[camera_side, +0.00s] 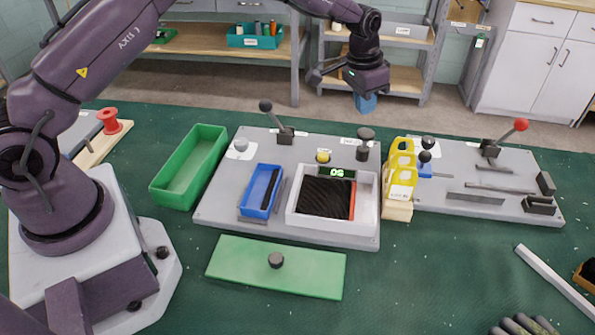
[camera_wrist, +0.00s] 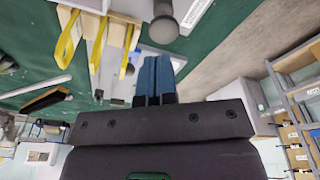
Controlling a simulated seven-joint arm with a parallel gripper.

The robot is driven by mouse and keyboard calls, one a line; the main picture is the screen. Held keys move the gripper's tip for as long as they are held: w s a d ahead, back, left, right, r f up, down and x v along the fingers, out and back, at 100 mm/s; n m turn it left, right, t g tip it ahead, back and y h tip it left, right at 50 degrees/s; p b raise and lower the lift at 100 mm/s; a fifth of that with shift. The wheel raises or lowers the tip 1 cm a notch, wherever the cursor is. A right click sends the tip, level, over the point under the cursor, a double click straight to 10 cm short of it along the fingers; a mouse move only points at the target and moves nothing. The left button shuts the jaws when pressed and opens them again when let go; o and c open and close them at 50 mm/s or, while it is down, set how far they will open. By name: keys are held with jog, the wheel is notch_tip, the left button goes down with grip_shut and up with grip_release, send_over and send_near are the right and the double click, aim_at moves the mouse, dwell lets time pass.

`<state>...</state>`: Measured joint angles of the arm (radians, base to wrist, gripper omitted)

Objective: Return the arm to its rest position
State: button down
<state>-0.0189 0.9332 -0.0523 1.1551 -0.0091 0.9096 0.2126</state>
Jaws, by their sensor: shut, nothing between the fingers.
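My gripper (camera_side: 366,102) hangs in the air above the far edge of the green table in the side view. Its blue fingers are shut together with nothing between them, and they also show closed in the wrist view (camera_wrist: 154,76). The arm reaches across the top of the picture, and the gripper is clear of everything on the table.
A grey board (camera_side: 222,205) carries a blue tray (camera_side: 252,190), a white-framed box (camera_side: 364,217) with dark threads, and upright knobs and levers. Yellow pieces (camera_side: 402,168) stand beside it. A green tray (camera_side: 163,190) and green lid (camera_side: 310,270) lie nearby. A second board (camera_side: 440,160) is right.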

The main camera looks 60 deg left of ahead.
jog(key=s+r+t, duration=0.1)
jog(key=s+r, duration=0.5)
jog(key=s, duration=0.6)
jog(key=s+a+r+n+t, duration=0.1)
jog(key=s+r, duration=0.6)
jog(key=s, duration=0.5)
jog(key=s+r+n+t, duration=0.1)
jog(key=s+r, duration=0.5)
jog(key=s, duration=0.6)
jog(key=shift+a+r+t+y, duration=0.2)
jog(key=shift+r+t+y, duration=0.1)
jog(key=shift+r+t, duration=0.15)
